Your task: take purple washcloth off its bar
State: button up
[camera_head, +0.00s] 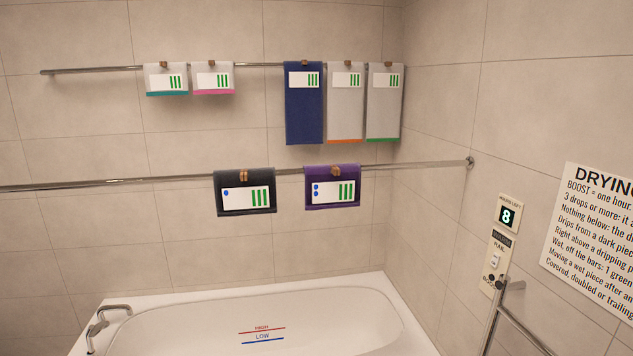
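The purple washcloth (333,202) hangs folded over the lower metal bar (120,182), right of its middle. A brown clip (337,171) sits at its top. Its white label has two blue drops at the left and several green bars. A dark grey or black cloth (245,206) hangs to its left on the same bar, with a gap between them. Its label shows one blue drop and green bars. My gripper is not in view.
An upper bar (110,69) holds several towels, including a dark blue one (304,128). A white bathtub (380,290) lies below. A wall panel (500,245) reads 8, beside a drying-rules sign (600,235). A metal rail (525,331) stands at lower right.

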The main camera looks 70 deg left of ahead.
aim_at(336, 185)
jog(key=u, duration=2.25)
jog(key=i+j, duration=0.2)
jog(key=i, duration=0.25)
jog(key=i+j+z, duration=0.1)
jog(key=i, duration=0.3)
jog(key=i+j, duration=0.3)
jog(key=i, duration=0.15)
